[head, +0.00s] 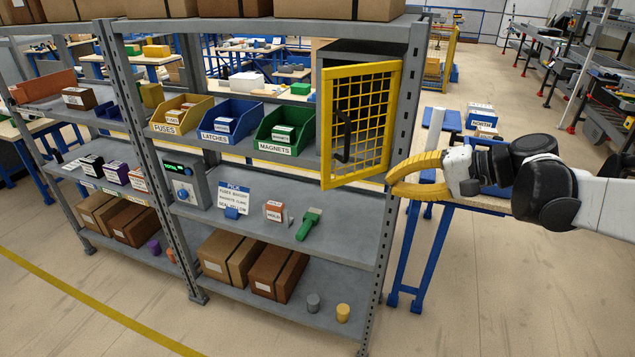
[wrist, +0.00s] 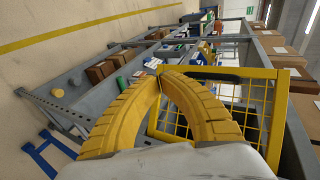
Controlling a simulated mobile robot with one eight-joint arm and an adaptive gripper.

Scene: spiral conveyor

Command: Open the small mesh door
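The small mesh door (head: 327,125) has a yellow frame and yellow grid, and sits on the right of the shelf rack in front of a grey cabinet (head: 320,52). Its black upright handle (head: 343,135) is near the door's left side. In the wrist view the door (wrist: 262,73) is behind my fingers, which hide part of it, and its handle (wrist: 212,77) shows past the fingertips.
The rack's right post (head: 384,230) stands close to my gripper. Yellow, blue and green bins (head: 285,131) line the shelf left of the door. A blue-legged table (head: 404,255) is behind my gripper. The floor in front of the rack is clear.

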